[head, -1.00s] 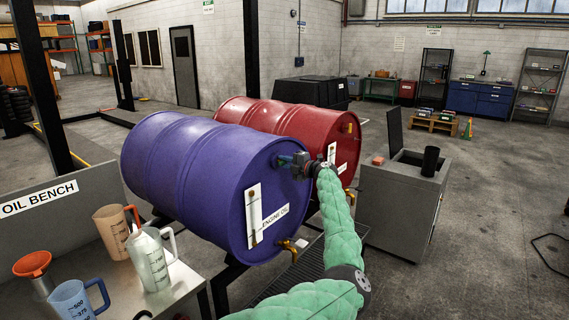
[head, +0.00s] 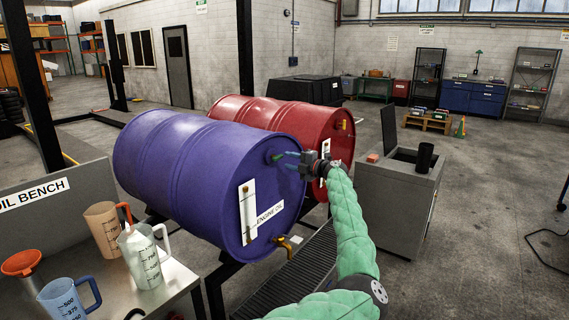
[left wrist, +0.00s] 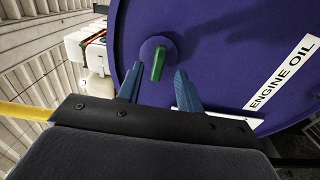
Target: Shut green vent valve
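The green vent valve (head: 277,157) is on the upper end face of the blue-purple engine oil drum (head: 175,165). In the left wrist view its green handle (left wrist: 158,62) shows as a short bar on a round purple boss, pointing mostly down and slightly tilted in that picture. My left gripper (head: 289,161) is just right of the valve in the head view, apart from it. Its two blue fingers are spread and empty, and they also show in the left wrist view (left wrist: 158,84), with the handle beyond and between the tips. My right gripper is not in view.
A red drum (head: 300,117) lies behind the purple one. A brass tap (head: 282,243) sticks out low on the purple drum. The oil bench (head: 180,285) with jugs is at left. A grey bin (head: 392,205) stands right of my arm.

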